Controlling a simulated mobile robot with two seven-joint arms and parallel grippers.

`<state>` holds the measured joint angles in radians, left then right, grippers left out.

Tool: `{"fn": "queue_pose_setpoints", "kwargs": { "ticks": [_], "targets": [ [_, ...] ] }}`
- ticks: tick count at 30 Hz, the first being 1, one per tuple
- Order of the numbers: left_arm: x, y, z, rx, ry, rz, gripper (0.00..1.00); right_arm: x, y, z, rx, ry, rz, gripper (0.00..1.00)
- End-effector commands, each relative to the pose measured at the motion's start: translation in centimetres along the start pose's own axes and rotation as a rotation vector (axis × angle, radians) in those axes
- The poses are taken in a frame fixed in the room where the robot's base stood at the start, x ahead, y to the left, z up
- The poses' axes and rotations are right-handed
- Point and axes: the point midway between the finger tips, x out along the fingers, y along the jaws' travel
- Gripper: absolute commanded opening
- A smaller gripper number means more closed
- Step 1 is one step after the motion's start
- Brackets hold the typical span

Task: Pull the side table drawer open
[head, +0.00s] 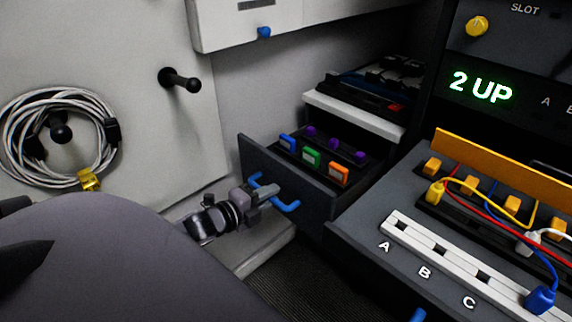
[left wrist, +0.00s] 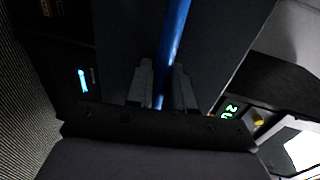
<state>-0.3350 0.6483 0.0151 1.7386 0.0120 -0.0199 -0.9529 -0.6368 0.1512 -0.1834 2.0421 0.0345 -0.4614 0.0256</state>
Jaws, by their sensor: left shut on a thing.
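The side table drawer stands pulled out, its dark front panel (head: 262,160) angled toward me in the head view. Inside it are small blue, green and orange blocks and several purple pieces. A blue bar handle (head: 287,205) runs across the front. My left gripper (head: 264,192) is shut on the handle near its middle. In the left wrist view the blue handle (left wrist: 174,40) passes between the two fingers of the left gripper (left wrist: 162,85). My right gripper is not in view.
The side table's white top (head: 355,115) carries dark items. A console with a white socket strip (head: 440,250) and coloured cables stands close to the drawer's right. A coiled cable (head: 25,148) hangs on the left wall, with a black peg (head: 180,80) beside it.

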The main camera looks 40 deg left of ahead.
Motion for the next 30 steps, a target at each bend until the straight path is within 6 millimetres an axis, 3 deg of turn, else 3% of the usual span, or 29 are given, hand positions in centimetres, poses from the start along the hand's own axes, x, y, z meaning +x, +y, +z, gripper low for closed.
{"fn": "queue_pose_setpoints", "kwargs": {
  "ticks": [3, 10, 27, 28, 30],
  "targets": [
    [-2.6, 0.2, 0.0, -0.003, -0.002, 0.005, 0.0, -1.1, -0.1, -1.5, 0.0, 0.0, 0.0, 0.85],
    [-5.5, 1.0, 0.0, -0.002, -0.001, 0.001, 0.0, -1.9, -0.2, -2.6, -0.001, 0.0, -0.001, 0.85],
    [-6.6, 1.4, 0.0, -0.001, -0.001, 0.0, 0.0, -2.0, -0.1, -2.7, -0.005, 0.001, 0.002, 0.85],
    [-6.6, 1.4, 0.0, -0.001, -0.001, 0.0, 0.25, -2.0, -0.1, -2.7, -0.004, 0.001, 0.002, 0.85],
    [-6.6, 1.4, 0.0, -0.001, -0.001, 0.0, 0.38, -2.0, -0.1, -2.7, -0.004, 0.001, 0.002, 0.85]
  ]
}}
